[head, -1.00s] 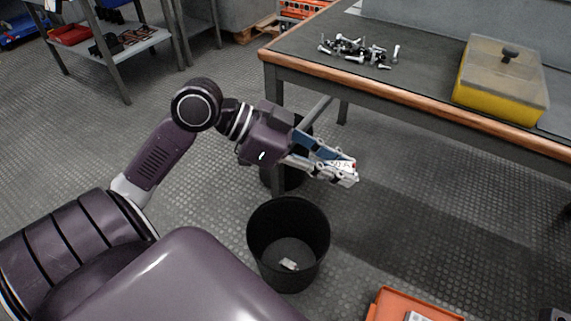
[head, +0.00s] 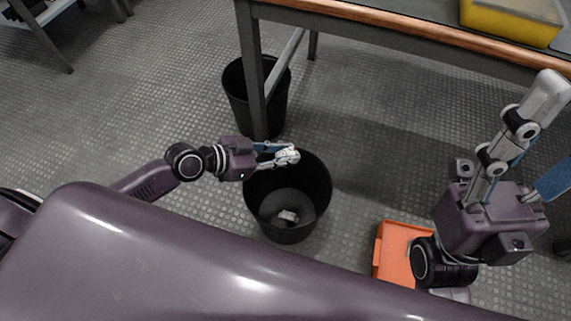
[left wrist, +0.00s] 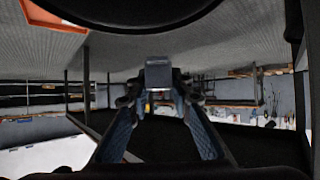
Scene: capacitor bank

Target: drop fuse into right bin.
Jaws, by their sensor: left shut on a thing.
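My left gripper (head: 284,156) is shut on the fuse (head: 291,156), a small whitish piece at its fingertips. It holds the fuse above the far rim area of the nearer black bin (head: 318,205), which is the more right-hand of two bins. In the left wrist view, a grey block (left wrist: 158,74) shows between the fingers, likely the fuse. A small pale piece (head: 288,216) lies on the floor of the nearer bin. The other black bin (head: 237,92) stands farther back, partly behind a table leg. My right gripper (head: 553,135) is open and empty at the right edge.
A workbench (head: 390,32) with a wooden edge runs across the back, with a yellow box (head: 510,22) on it. An orange tray (head: 390,250) lies on the floor, partly hidden by my right arm. The floor between bin and tray is clear.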

